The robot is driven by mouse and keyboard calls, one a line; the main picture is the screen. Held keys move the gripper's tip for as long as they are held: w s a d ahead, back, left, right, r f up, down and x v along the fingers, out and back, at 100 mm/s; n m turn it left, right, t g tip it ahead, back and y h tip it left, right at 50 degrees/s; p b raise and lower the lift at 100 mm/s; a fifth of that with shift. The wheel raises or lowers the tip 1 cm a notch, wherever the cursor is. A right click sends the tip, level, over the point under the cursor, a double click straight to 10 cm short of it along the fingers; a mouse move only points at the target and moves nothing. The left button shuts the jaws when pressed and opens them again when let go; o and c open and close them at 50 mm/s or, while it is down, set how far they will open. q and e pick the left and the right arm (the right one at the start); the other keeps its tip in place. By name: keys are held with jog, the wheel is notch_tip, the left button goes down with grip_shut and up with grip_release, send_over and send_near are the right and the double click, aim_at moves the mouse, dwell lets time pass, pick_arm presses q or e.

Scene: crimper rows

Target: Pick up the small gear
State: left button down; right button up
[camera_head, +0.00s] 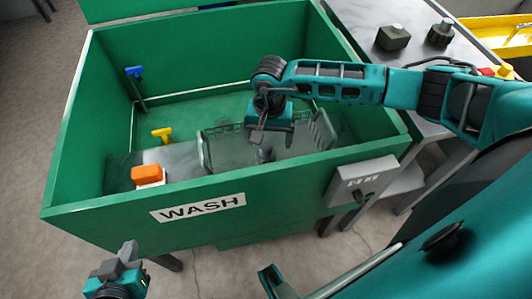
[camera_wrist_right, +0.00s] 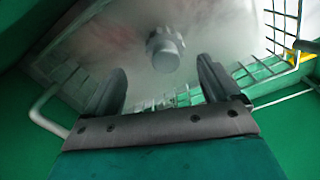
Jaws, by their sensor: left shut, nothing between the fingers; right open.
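The small gear (camera_wrist_right: 165,48) is a grey toothed disc with a round hub. In the right wrist view it lies on the grey surface inside the wire basket (camera_wrist_right: 285,20), beyond and between my open fingertips, with a gap to them. In the head view a small grey piece of it (camera_head: 265,156) shows just under my right gripper (camera_head: 270,134), which points down over the basket (camera_head: 312,135) inside the green wash box (camera_head: 110,205). The right gripper is open and empty. My left gripper (camera_head: 127,252) is shut and empty, low outside the box's front left corner.
The box's tall green walls surround the right gripper. An orange-and-white block (camera_head: 147,175), a yellow nozzle (camera_head: 162,134) and a blue nozzle (camera_head: 135,72) are to the left. A grey control box (camera_head: 362,178) sits on the front wall. Grey parts (camera_head: 393,38) stand on the right table.

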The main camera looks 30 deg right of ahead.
aim_at(266, 145)
jog(key=f, duration=0.5)
jog(key=shift+w+a+f+b, duration=0.15)
jog(key=shift+a+f+b, duration=0.15)
jog(key=shift+a, duration=0.05)
jog(key=shift+c, duration=0.3)
jog(key=shift+r, duration=0.1)
jog(key=c, duration=1.4)
jog(key=shift+c, duration=0.2)
